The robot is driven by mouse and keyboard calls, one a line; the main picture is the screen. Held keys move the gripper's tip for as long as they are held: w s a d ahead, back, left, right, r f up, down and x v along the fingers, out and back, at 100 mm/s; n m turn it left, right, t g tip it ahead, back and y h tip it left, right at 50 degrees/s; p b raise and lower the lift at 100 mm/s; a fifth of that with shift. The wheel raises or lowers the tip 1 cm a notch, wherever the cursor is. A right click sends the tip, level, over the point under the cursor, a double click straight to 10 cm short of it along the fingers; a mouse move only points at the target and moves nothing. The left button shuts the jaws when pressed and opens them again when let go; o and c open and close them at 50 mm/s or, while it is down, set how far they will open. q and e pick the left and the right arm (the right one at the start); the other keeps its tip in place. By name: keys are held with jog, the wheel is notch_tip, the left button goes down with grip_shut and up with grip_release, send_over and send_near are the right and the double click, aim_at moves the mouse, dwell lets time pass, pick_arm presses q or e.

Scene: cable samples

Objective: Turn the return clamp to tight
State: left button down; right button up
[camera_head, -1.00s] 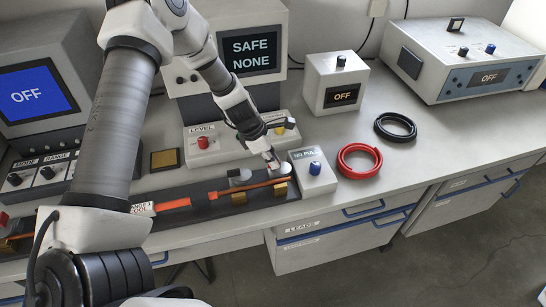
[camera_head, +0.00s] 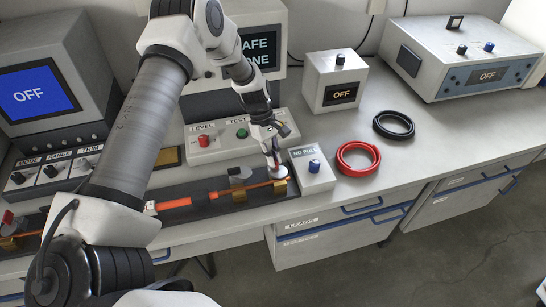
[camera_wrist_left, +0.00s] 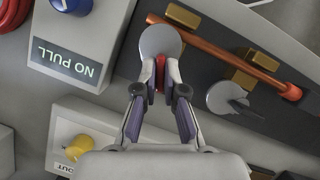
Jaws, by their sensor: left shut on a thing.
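A long dark fixture (camera_head: 215,206) holds an orange cable (camera_head: 222,190) on brass blocks (camera_head: 280,187). At its right end, beside the NO PULL box, is a round pale clamp disc (camera_wrist_left: 160,40) with a red lever (camera_wrist_left: 160,75). My left gripper (camera_wrist_left: 160,69), seen also in the head view (camera_head: 275,160), is shut on this red lever. The fingers partly hide it and I cannot read any tight mark. A second grey disc (camera_wrist_left: 222,97) with a dark lever stands apart, farther along the cable. My right gripper is not in view.
The NO PULL box (camera_head: 313,172) with a blue knob stands close to the right of the gripper. Red (camera_head: 358,159) and black (camera_head: 394,126) cable coils lie on the bench to the right.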

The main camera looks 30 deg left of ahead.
pick_arm(q)
jog(key=shift+m+g+y+b, duration=0.3)
jog(key=shift+m+g+y, duration=0.3)
jog(key=shift+m, duration=1.6)
jog(key=c, duration=1.3)
grip_release()
jog(key=shift+w, duration=0.1)
jog(key=shift+o, duration=0.2)
jog(key=v, duration=1.2)
jog(key=shift+w, duration=0.2)
jog(key=shift+f, duration=0.15)
